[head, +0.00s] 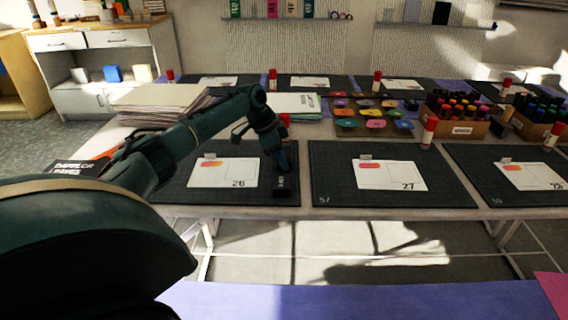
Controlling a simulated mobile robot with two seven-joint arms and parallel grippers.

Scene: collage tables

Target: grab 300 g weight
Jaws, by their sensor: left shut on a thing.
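The 300 g weight (286,194) is a small dark block with a pale label, too small to read. It sits at the right side of the dark cutting mat (177,192) that bears card 26. My left arm reaches in from the left, and my left gripper (281,168) points down and is shut on the weight. The fingers hide the upper part of the weight. I cannot tell whether the weight is touching the mat or just above it. My right gripper is out of view.
Card 26 (222,173) lies left of the weight. A red-capped glue stick (284,121) stands behind my gripper. Paper stacks (150,101) are behind my arm. To the right are a mat with card 27 (390,176), colored pads (375,125) and a marker box (462,132).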

